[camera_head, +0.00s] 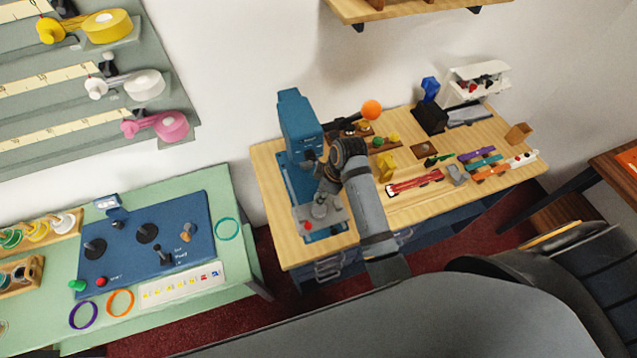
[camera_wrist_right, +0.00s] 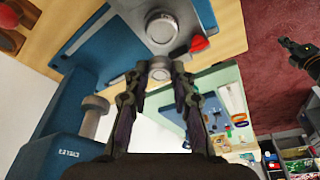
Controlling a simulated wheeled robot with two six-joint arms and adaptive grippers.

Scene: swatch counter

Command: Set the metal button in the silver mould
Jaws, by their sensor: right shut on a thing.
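My right gripper (camera_head: 323,192) is over the base of the blue press (camera_head: 300,125) on the wooden counter. In the right wrist view its fingers (camera_wrist_right: 158,76) are shut on a small round metal button (camera_wrist_right: 160,72). The silver mould (camera_wrist_right: 162,27) is a round metal cup on the pale plate of the press, just beyond the fingertips. It also shows in the head view (camera_head: 320,211), close to the gripper. The button appears apart from the mould; the height between them is hard to tell. A dark gripper, apparently my left one (camera_wrist_right: 300,54), hangs over the red floor; its jaws are unclear.
A red knob (camera_wrist_right: 199,43) sits beside the mould. The press column stands close to the gripper. Right of my arm, the counter holds a yellow block (camera_head: 386,166), a red tool (camera_head: 414,182) and several swatches. A green table (camera_head: 235,265) stands to the left.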

